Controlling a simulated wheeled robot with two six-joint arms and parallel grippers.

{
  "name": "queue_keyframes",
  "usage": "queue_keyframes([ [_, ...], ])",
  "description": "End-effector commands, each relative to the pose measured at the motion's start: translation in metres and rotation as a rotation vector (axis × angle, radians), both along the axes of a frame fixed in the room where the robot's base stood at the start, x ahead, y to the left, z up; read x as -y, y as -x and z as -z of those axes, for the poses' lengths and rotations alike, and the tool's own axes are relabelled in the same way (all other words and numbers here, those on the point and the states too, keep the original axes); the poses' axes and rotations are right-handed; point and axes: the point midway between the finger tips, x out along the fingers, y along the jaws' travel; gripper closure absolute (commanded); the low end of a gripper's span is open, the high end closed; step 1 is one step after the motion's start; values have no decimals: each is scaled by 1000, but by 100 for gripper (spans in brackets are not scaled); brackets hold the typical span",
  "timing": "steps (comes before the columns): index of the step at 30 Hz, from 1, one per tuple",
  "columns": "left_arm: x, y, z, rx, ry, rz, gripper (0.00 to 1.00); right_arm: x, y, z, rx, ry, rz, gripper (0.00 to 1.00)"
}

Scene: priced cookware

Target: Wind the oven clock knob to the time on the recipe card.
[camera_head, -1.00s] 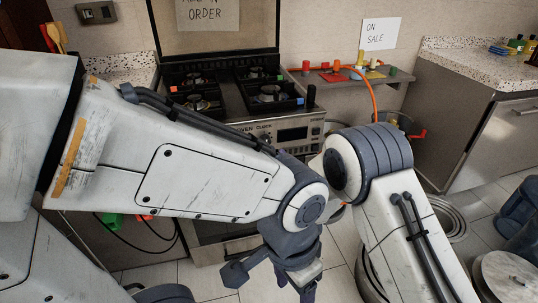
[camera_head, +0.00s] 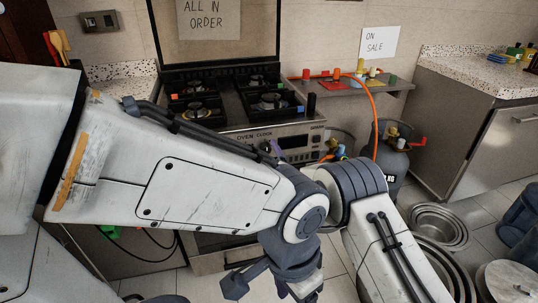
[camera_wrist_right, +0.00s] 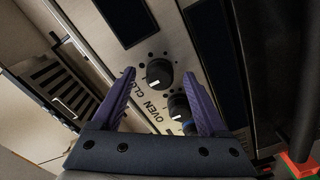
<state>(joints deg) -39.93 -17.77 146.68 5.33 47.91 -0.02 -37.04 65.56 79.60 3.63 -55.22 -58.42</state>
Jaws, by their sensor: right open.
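The oven clock panel (camera_head: 315,133) is on the front of the stove, its "OVEN CLOCK" lettering partly visible above my left arm. In the right wrist view a black knob (camera_wrist_right: 159,73) with a white mark and dots around it sits beside that lettering. My left gripper (camera_head: 270,284) hangs low. I see no recipe card.
A sign reading "ALL IN ORDER" (camera_head: 208,14) is above the burners. An "ON SALE" sign (camera_head: 378,43) is on the wall. An orange hose (camera_head: 376,115) runs from the shelf to a gas bottle (camera_head: 393,165). Metal pans (camera_head: 440,222) stand on the floor.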

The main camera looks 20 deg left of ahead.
Motion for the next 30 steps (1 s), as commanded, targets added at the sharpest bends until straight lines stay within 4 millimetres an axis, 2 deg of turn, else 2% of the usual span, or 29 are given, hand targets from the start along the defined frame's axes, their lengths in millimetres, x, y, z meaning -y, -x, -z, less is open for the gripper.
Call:
queue_keyframes([
  [7, 0, 0, 0, 0, 0, 0, 36, 0, -1, 0, 0, 0, 0, 24],
  [8, 0, 0, 0, 0, 0, 0, 36, 0, -1, 0, 0, 0, 0, 31],
  [9, 0, 0, 0, 0, 0, 0, 36, 0, -1, 0, 0, 0, 0, 46],
  [13, 0, 0, 0, 0, 0, 0, 36, 0, 0, 0, 0, 0, 0, 96],
  [14, 0, 0, 0, 0, 0, 0, 36, 0, 0, 0, 0, 0, 0, 100],
  [23, 0, 0, 4, 0, 0, 0, 36, 0, 0, 1, -18, -27, 0, 100],
  [30, 0, 0, 16, 0, 0, 0, 36, 0, 0, 3, -91, -134, 0, 100],
])
